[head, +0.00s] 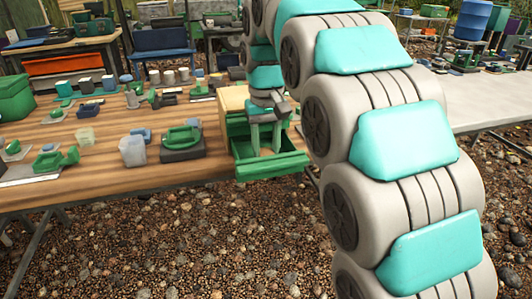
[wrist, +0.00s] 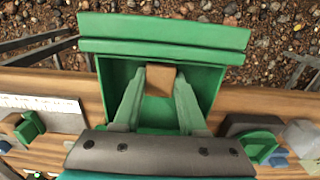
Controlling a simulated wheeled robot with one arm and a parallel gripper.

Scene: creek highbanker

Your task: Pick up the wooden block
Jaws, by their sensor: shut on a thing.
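The wooden block (wrist: 160,81) is a small brown block between the fingertips of my gripper (wrist: 160,88) in the wrist view. The fingers touch it from both sides, and the gripper is shut on it. Block and fingertips are inside or just over an open green drawer (wrist: 165,47); I cannot tell whether the block is clear of its floor. In the head view my gripper (head: 264,150) points down into the drawer (head: 270,168), which sticks out past the table's front edge.
The green cabinet with a wooden top (head: 234,100) stands behind the drawer on the wooden table (head: 75,190). Gravel (head: 190,245) lies in front.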

